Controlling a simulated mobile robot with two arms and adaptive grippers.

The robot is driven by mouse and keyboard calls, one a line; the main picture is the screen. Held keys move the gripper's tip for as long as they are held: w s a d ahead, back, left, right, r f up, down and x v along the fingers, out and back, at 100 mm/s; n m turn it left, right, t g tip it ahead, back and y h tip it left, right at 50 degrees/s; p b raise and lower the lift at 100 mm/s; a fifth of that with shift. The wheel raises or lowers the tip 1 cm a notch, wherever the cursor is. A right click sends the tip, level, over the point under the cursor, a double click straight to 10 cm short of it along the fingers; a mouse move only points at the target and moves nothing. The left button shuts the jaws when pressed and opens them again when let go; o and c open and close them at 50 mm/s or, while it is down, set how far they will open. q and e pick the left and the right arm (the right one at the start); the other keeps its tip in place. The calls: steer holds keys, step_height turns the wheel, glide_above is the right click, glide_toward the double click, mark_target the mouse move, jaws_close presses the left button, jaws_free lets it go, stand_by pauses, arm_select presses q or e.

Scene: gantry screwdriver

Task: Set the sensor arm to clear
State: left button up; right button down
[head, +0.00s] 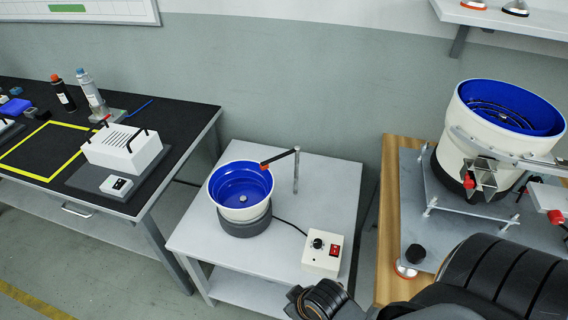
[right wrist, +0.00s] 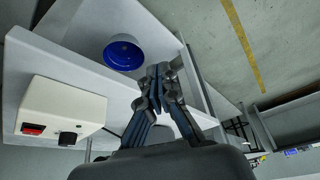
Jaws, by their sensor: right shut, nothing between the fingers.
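The sensor arm (head: 280,157) is a dark bar with an orange-red tip on a thin upright post (head: 296,172). In the head view its tip reaches over the right rim of the small blue-lined bowl feeder (head: 241,188). The bowl also shows in the right wrist view (right wrist: 123,53); I cannot make out the sensor arm there, and my gripper may hide it. My right gripper (right wrist: 161,72) is shut and empty. In the right wrist view its fingertips appear just right of the bowl. In the head view my right arm comes in from the lower right. My left gripper is not in view.
A white control box (head: 322,253) with a knob and red switch stands at the front right of the grey table (head: 215,240). A large bowl feeder (head: 455,150) stands on the wooden bench at right. A black-topped bench (head: 175,112) is at left.

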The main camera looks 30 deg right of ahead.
mark_target(279, 158)
steer(key=w+r+n+t+y, duration=0.2)
steer(key=w+r+t+y, duration=0.4)
steer(key=w+r, duration=0.45)
steer(key=w+d+r+m+t+h, duration=0.2)
steer(key=w+d+r+t+h, duration=0.1)
steer(key=d, duration=0.6)
steer(key=w+d+r+m+t+h, duration=0.3)
steer(key=d+t+h, duration=0.1)
steer(key=d, duration=0.5)
steer(key=shift+t+h, duration=0.3)
steer(key=shift+t, duration=0.2)
steer(key=shift+a+r, duration=0.1)
steer(key=w+b, duration=0.1)
steer(key=w, duration=1.3)
